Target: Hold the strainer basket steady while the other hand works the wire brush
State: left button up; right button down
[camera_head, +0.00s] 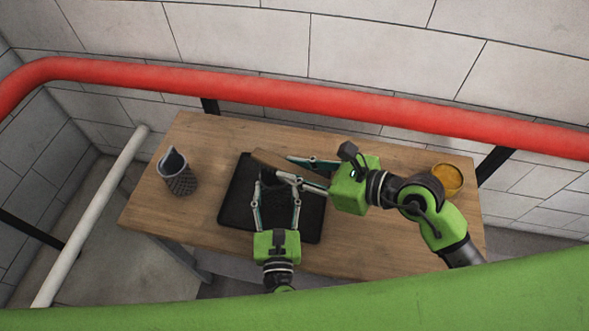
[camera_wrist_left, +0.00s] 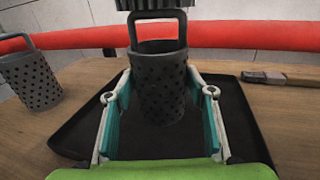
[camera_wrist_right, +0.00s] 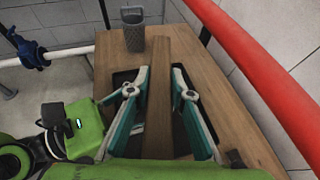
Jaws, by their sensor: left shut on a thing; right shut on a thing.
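The strainer basket (camera_wrist_left: 160,88) is a dark grey perforated cup with a tall loop handle, upright over the black tray (camera_head: 240,215). My left gripper (camera_head: 280,180) is shut on it, with one finger on each side. My right gripper (camera_head: 287,167) is shut on the wire brush (camera_wrist_right: 158,85), a long brown wooden bar that runs between its fingers. In the head view the brush (camera_head: 272,160) lies across above the basket, which is largely hidden. Dark bristles (camera_wrist_left: 155,15) show above the basket's handle in the left wrist view. Whether they touch it I cannot tell.
A second perforated basket (camera_head: 177,178) stands on the left of the wooden table (camera_head: 205,135). An amber-filled round container (camera_head: 447,180) is at the right. A wooden-handled tool (camera_wrist_left: 285,78) lies right of the tray. A red pipe (camera_head: 300,97) crosses behind the table.

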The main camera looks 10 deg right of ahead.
pick_arm(q)
jog(key=shift+w, duration=0.1)
pick_arm(e)
notch_tip(320, 180, up, 8)
jog(key=w+d, duration=0.1)
jog(key=w, duration=0.2)
dwell(0.6)
jog(key=shift+s, duration=0.1)
dwell(0.5)
